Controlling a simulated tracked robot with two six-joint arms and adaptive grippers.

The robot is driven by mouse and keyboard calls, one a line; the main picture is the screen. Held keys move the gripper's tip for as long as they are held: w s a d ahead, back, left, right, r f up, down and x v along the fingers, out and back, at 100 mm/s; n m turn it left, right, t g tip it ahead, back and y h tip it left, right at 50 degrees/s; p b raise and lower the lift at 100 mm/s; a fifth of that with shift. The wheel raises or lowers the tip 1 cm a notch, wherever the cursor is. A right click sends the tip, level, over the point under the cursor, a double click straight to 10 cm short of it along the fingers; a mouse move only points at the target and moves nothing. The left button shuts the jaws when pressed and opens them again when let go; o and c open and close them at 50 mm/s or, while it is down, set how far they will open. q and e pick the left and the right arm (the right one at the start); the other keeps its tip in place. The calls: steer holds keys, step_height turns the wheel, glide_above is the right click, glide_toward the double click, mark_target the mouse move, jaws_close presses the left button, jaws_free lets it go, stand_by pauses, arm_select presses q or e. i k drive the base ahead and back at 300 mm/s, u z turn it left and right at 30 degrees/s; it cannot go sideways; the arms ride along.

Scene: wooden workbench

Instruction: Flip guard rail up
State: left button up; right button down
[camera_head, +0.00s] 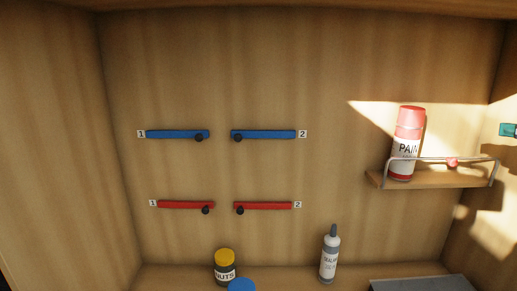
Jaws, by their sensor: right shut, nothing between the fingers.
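A thin metal wire guard rail (430,158) is on the small wooden shelf (440,180) on the right of the back wall. Its top bar runs above the shelf board, in front of the lower part of a red and white paint can (408,144) standing on the shelf. A small red piece (452,162) shows near the middle of the top bar; I cannot tell whether it is fixed to the rail. Neither of my grippers shows in this view.
Two blue bars (178,134) (268,134) and two red bars (185,205) (264,205) with black knobs are on the back wall. Below stand a yellow-lidded nuts jar (224,275), a blue round top (241,286), a sealant bottle (329,258) and a grey flat object (420,284).

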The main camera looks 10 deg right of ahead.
mark_target(452, 162)
steer(key=k, duration=0.85)
